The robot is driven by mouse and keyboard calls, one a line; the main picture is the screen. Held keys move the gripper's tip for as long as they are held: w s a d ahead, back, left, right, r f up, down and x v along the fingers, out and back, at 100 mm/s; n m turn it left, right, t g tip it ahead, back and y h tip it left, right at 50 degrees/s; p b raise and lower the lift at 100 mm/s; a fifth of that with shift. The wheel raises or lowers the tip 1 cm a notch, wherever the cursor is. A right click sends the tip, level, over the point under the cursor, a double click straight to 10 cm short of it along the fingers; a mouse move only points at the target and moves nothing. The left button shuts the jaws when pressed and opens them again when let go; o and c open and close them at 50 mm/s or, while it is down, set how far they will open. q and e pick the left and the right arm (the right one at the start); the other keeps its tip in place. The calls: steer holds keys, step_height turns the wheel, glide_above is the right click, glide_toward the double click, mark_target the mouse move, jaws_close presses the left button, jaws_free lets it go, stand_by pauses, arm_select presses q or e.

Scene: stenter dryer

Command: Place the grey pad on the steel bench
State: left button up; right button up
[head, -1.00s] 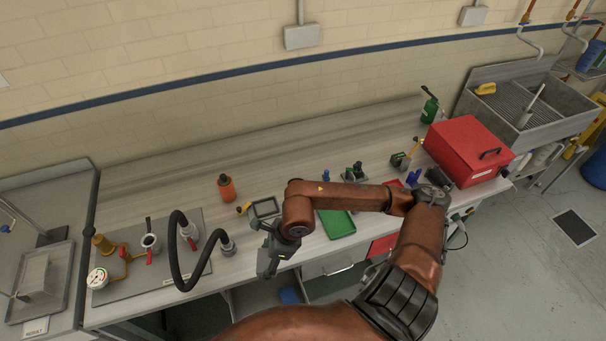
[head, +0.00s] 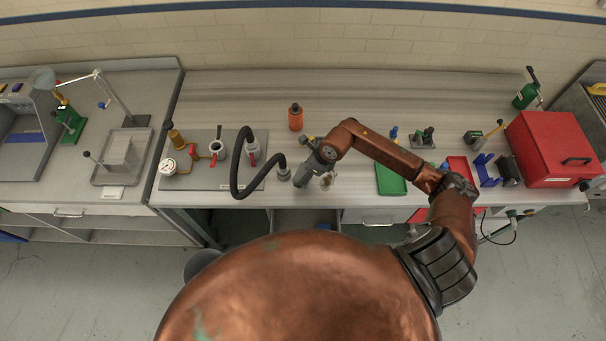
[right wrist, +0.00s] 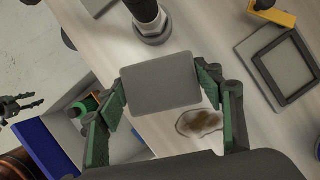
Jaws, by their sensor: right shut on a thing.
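The grey pad (right wrist: 160,83) is a flat rounded rectangle between the two green-lined fingers of my right gripper (right wrist: 172,92) in the right wrist view. The gripper is shut on it and holds it over the grey-topped middle bench (head: 240,95). In the head view my right gripper (head: 322,180) is near the bench's front edge, right of the black hose's end; the pad cannot be made out there. A steel-looking bench (head: 150,90) stands at the left. Dark fingers, apparently my left gripper (right wrist: 22,105), show at the wrist view's left edge; their opening is unclear.
A brown-stained patch (right wrist: 200,122) lies on the bench below the pad. The black hose (head: 238,170) stands close by on the left. An orange bottle (head: 295,117) is behind; a green tray (head: 391,180) and red box (head: 552,150) are right. The bench's back strip is clear.

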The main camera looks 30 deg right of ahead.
steer(key=shift+w+f, duration=0.5)
step_height(320, 180, down, 3)
steer(key=shift+w+r+p, duration=0.1)
steer(key=shift+w+p, duration=0.05)
steer(key=shift+p, duration=0.55)
steer(key=shift+d+f, duration=0.1)
steer(key=shift+f, duration=0.25)
steer(key=o, duration=0.6)
steer(key=shift+f, duration=0.15)
steer(key=o, duration=0.5)
steer(key=shift+c, duration=0.2)
